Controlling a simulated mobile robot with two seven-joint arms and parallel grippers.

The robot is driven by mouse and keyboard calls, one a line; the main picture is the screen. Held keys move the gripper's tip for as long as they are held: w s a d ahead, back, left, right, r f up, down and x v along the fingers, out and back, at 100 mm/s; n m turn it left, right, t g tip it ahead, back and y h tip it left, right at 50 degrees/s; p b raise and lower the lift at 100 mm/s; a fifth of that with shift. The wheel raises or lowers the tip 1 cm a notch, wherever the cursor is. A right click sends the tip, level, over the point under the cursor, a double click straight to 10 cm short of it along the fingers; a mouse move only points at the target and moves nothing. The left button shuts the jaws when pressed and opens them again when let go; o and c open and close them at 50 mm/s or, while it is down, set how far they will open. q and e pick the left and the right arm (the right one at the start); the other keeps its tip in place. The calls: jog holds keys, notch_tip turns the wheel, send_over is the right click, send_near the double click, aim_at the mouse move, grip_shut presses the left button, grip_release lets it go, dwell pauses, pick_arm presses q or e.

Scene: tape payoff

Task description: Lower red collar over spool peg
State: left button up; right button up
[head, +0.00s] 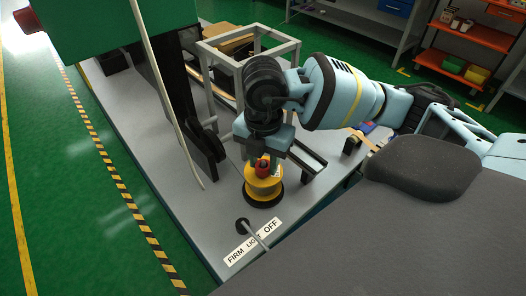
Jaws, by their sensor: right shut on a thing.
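My right gripper (264,161) points down over the yellow spool (262,188) on the grey bench. It is shut on the red collar (261,168), which shows just above the middle of the spool. The spool has a dark round flange at its bottom. The spool peg is hidden behind the collar and gripper, so I cannot tell whether the collar is around it or only above it. My left gripper is not in view.
A lever with a dark knob (243,226) stands in front of the spool by a "FIRM LIGHT OFF" label (253,241). A dark upright post (190,110) stands left, a grey open frame (222,62) behind. The bench's front left surface is clear.

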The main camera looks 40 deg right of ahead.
jog(key=o, duration=1.1)
jog(key=shift+c, duration=0.2)
notch_tip(320, 180, up, 6)
jog(key=shift+r, duration=0.25)
jog(key=shift+r+p, duration=0.3)
jog(key=shift+r, duration=0.4)
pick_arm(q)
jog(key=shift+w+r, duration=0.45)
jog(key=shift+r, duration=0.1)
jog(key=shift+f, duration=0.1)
